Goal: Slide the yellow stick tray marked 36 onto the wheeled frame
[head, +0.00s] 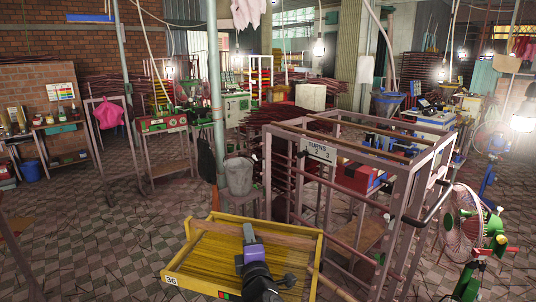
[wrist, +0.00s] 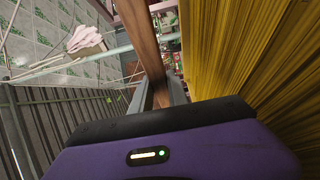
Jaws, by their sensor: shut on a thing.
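The yellow stick tray (head: 180,262) marked 36 is at the bottom middle of the head view, full of thin yellow sticks, with a brown wooden bar (head: 275,238) across it. Its sticks (wrist: 265,60) fill the right of the wrist view. My gripper (head: 250,234) is over the tray. In the wrist view its fingers (wrist: 162,95) are shut on the wooden bar (wrist: 140,35). The wheeled frame (head: 405,215), brown-grey with a "TURNS" plate, stands behind and right of the tray. The tray overlaps its near left side in the picture; I cannot tell whether they touch. Its wheels are not clear.
A green fan (head: 465,225) stands close to the frame's right. A grey post (head: 216,110) and a grey bucket (head: 239,175) are behind the tray. Stacked dark racks (head: 290,125) lie behind the frame. The tiled floor (head: 110,235) at left is clear.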

